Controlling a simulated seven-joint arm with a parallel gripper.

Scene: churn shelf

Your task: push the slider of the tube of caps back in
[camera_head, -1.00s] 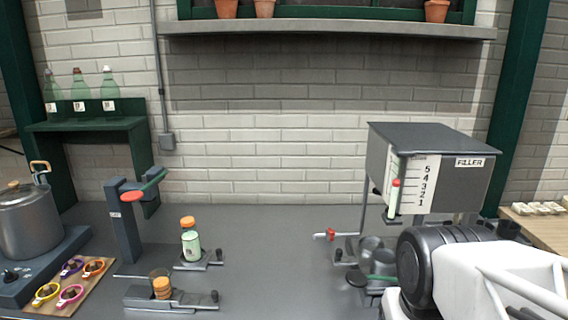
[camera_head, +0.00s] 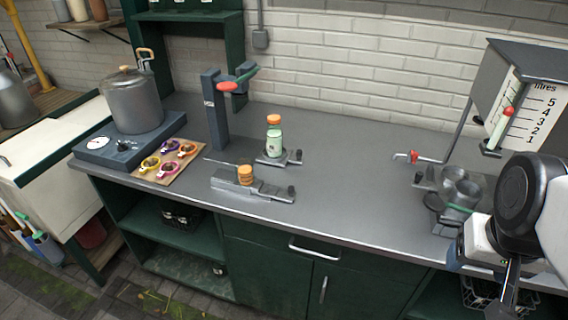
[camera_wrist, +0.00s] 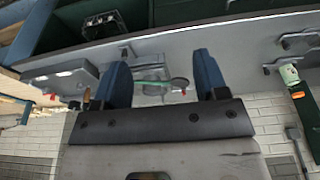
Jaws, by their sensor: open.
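I cannot tell how far the slider is out. My gripper (camera_wrist: 162,85) is open and empty in the wrist view, its blue fingers spread apart. In the head view my arm is at the far right, well away from the tube, and the fingertips are not clearly seen.
A capped bottle (camera_head: 274,140) stands in a holder just behind the tube. A dark post (camera_head: 214,110) with a red-tipped lever is behind left. The pot (camera_head: 133,100) and coloured rings are farther left. Mid-counter is clear.

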